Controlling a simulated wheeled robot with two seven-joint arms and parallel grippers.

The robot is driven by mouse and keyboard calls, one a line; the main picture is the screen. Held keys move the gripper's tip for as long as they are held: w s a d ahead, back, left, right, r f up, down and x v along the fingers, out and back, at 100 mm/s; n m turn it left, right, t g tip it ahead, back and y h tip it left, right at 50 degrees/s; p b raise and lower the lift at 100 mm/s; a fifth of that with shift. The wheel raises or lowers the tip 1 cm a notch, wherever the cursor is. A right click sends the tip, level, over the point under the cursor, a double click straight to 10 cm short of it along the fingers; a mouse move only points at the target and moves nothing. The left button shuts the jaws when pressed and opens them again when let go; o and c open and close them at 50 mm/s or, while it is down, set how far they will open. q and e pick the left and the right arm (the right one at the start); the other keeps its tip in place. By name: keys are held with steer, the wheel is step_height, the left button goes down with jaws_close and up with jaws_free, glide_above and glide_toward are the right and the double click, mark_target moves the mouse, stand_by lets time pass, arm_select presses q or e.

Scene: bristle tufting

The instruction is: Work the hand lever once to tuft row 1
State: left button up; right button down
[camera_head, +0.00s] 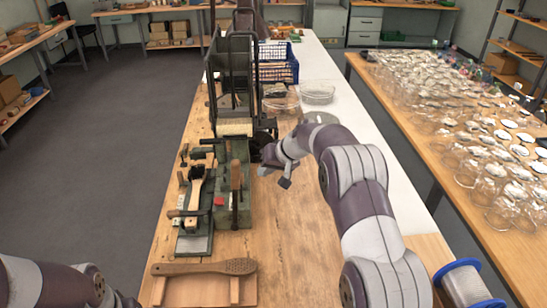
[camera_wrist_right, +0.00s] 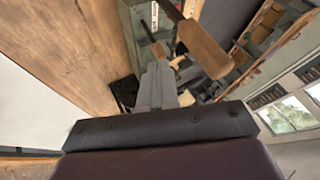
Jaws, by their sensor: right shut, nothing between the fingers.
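The green tufting machine (camera_head: 226,150) stands on the wooden bench. Its hand lever (camera_head: 236,180) has a wooden handle and stands about upright at the machine's front right. My right gripper (camera_head: 264,153) is shut and empty, just to the right of the machine and beyond the lever. In the right wrist view the shut fingers (camera_wrist_right: 158,78) point toward the machine, and the wooden lever handle (camera_wrist_right: 203,46) shows above and to the right of them, apart from them. A brush body (camera_head: 195,189) sits in the fixture left of the lever. My left gripper is out of view.
A wooden paddle brush (camera_head: 205,267) lies on a wooden board at the bench's near end. A blue crate (camera_head: 278,62) and a stack of clear dishes (camera_head: 318,92) stand farther back. Bare bench top lies right of the machine, partly under my right arm.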

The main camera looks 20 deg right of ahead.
steer(key=a, duration=0.1)
steer(key=w+a+p, duration=0.1)
steer(key=a, duration=0.1)
steer(key=a+p, duration=0.1)
steer(key=shift+w+a+f, duration=0.2)
steer(key=shift+f, duration=0.15)
